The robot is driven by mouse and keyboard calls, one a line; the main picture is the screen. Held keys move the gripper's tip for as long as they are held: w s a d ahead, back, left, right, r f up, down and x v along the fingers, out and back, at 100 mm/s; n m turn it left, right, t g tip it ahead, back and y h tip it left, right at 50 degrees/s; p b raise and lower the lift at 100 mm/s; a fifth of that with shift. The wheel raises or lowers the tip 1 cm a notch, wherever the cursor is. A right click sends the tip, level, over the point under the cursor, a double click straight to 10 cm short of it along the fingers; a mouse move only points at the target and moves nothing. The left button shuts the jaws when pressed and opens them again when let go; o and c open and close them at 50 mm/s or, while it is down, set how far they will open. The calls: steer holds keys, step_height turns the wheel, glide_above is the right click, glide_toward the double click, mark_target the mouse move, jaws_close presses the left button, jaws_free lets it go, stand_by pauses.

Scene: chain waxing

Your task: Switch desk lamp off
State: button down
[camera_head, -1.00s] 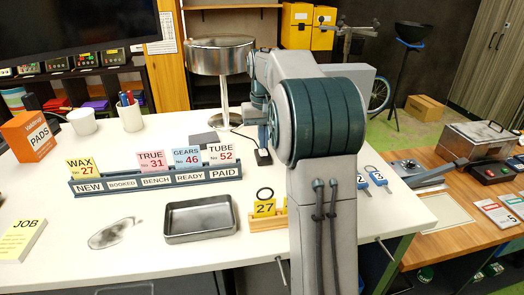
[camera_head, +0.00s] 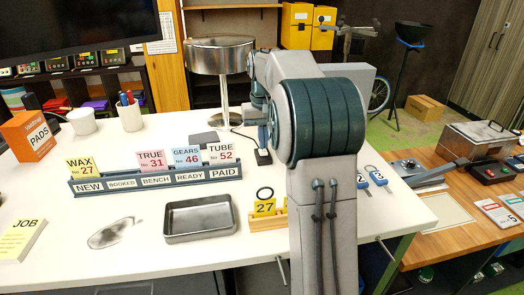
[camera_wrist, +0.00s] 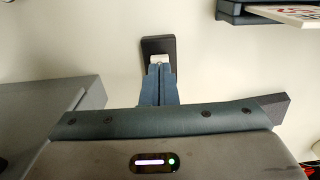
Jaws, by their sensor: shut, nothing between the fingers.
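The desk lamp (camera_head: 222,57) has a wide shiny metal shade on a thin stand at the back of the white table. Its dark cord runs to a small black switch box (camera_head: 263,157) on the tabletop. In the wrist view the switch box (camera_wrist: 158,44) shows a pale rocker in its middle. My gripper (camera_wrist: 160,68) is shut and empty, its fingertips over the near part of the switch box and close to the rocker. I cannot tell whether they touch it. In the head view my arm partly hides the gripper. Whether the lamp is lit is unclear.
A grey block (camera_head: 203,139) lies left of the switch box. A card rack (camera_head: 155,180), a metal tray (camera_head: 200,219) and a wooden stand with a 27 tag (camera_head: 265,208) are nearer the front. Blue-tagged keys (camera_head: 376,176) lie right of my arm.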

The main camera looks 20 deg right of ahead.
mark_target(264, 152)
steer(key=shift+f+b, duration=0.55)
steer(key=shift+f, duration=0.35)
steer(key=shift+r, duration=0.15)
step_height(264, 152, up, 7)
steer(key=p, duration=0.6)
steer(key=shift+p, duration=0.3)
stand_by(0.3)
